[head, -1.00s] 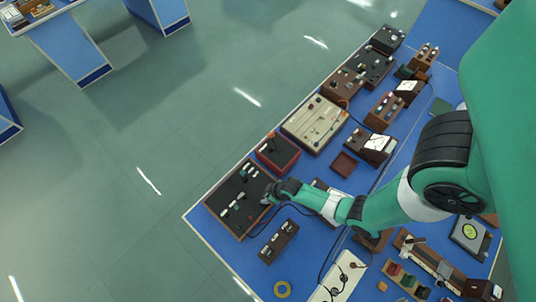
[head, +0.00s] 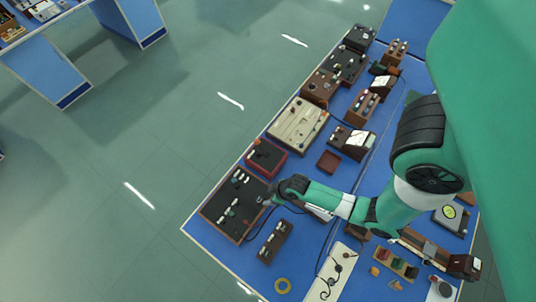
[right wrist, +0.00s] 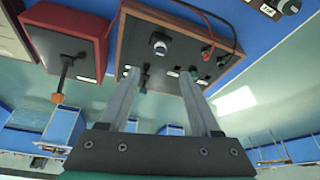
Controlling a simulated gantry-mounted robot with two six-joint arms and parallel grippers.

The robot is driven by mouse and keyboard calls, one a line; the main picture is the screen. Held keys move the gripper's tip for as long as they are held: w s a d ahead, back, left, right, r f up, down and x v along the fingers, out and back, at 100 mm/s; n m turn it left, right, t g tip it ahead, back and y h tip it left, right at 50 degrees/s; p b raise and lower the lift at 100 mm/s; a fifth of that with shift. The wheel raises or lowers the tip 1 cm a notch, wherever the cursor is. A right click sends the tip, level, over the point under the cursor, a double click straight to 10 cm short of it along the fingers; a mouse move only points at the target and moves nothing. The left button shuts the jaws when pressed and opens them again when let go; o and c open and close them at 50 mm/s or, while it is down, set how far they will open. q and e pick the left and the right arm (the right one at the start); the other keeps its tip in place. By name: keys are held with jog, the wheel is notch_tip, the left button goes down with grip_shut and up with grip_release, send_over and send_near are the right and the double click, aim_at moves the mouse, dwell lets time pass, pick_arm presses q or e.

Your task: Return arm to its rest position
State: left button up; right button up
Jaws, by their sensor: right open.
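My right arm (head: 395,210) is green with white and black joints and reaches left across the blue bench. Its gripper (head: 266,200) is small in the head view, by the right edge of a dark wood-framed panel (head: 222,213) with knobs and switches. In the right wrist view, the two grey fingers (right wrist: 158,85) are apart with nothing held between them. The panel (right wrist: 180,35) shows beyond the fingertips; I cannot tell whether they touch it. My left gripper is not in view.
A red box (head: 267,158) with an orange-tipped lever stands beside the panel. Several instruments crowd the bench. Open floor (head: 130,150) lies to the left.

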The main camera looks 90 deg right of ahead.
dwell(0.7)
jog(key=w+d+r+n+t, duration=0.1)
jog(key=w+r+t, duration=0.1)
jog(key=w+r, duration=0.65)
jog(key=w+r+n+t, duration=0.1)
jog(key=w+r+t, duration=0.2)
jog(key=w+r, duration=0.55)
jog(key=w+a+r+n+t, duration=0.1)
jog(key=w+a+r+t, duration=0.15)
jog(key=w+r, duration=0.7)
jog(key=w+a+r+n+t, duration=0.15)
jog(key=w+r+t, duration=0.4)
jog(key=r, duration=0.75)
jog(key=a+r+t+y, duration=0.1)
jog(key=a+r+t, duration=0.15)
jog(key=r, duration=0.85)
jog(key=a+r+t+y, duration=0.1)
jog(key=a+r, duration=0.2)
jog(key=r, duration=0.8)
jog(key=s+a+r+t+y, duration=0.1)
jog(key=s+r+t, duration=0.2)
jog(key=s+r, duration=0.55)
jog(key=s+a+r+t, duration=0.1)
jog(key=s+r+t, duration=0.35)
jog(key=r, duration=0.75)
notch_tip(320, 180, down, 43)
jog(key=b, duration=4.2)
jog(key=shift+f+g+b, duration=0.2)
jog(key=shift+g+b, duration=0.15)
jog(key=shift+g, duration=0.05)
